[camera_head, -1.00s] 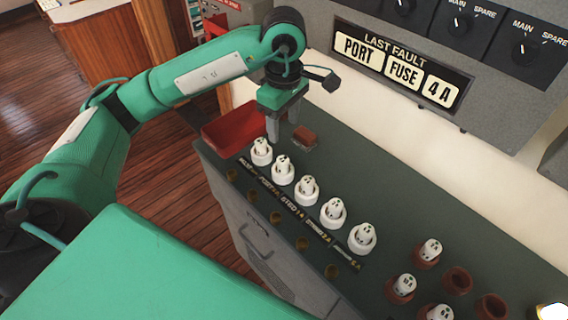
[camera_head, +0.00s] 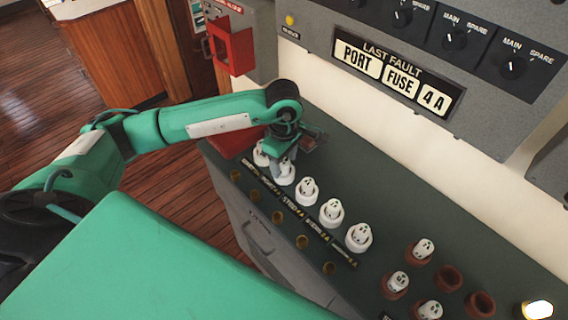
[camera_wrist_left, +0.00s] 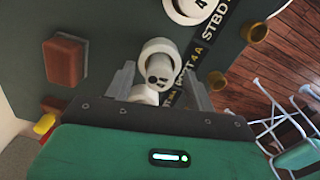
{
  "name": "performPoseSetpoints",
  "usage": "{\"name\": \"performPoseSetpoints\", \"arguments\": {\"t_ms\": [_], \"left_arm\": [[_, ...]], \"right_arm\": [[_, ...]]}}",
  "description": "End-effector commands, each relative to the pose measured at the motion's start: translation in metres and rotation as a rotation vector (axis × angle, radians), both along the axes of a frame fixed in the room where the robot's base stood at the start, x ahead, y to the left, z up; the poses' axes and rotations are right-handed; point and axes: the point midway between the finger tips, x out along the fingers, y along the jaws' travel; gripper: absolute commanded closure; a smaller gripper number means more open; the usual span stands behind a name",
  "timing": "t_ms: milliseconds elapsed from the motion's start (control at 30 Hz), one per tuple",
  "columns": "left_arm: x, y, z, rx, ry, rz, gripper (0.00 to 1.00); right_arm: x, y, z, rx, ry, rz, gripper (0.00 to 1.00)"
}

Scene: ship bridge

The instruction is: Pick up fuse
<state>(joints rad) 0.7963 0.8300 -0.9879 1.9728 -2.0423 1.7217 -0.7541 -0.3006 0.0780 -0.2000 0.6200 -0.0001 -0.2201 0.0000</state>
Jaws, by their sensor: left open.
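My left gripper (camera_head: 280,166) is low over the far end of a row of white fuses in round white holders. In the left wrist view its jaws (camera_wrist_left: 160,82) are open, one finger on each side of the white fuse (camera_wrist_left: 160,70) beside the "PORT 4A" label. In the head view this fuse (camera_head: 286,176) is the second from the far end, partly hidden by the gripper. I cannot tell whether the fingers touch it. Another white fuse (camera_wrist_left: 145,94) shows partly behind the gripper body. My right gripper is not in view.
More row fuses (camera_head: 331,212) stand nearer. Brown sockets (camera_head: 449,278), some holding white fuses (camera_head: 424,249), are at the lower right. A red tray (camera_head: 233,140) and a reddish-brown block (camera_wrist_left: 66,62) are near the gripper.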

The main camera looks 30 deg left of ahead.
Motion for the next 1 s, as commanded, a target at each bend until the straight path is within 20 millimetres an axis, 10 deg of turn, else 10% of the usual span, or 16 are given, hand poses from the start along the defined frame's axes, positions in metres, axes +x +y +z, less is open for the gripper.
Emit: {"name": "performPoseSetpoints", "arguments": {"t_ms": [233, 500, 1000], "left_arm": [[0.0, 0.0, -0.002, 0.0, 0.0, 0.0, 0.45], [0.0, 0.0, -0.002, 0.0, 0.0, 0.0, 0.93], [0.001, 0.0, 0.013, -0.001, -0.003, 0.001, 0.94]], "right_arm": [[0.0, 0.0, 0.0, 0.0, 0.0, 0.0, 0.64], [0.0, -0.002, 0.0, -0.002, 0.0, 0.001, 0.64], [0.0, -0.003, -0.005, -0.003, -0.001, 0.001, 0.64]]}}
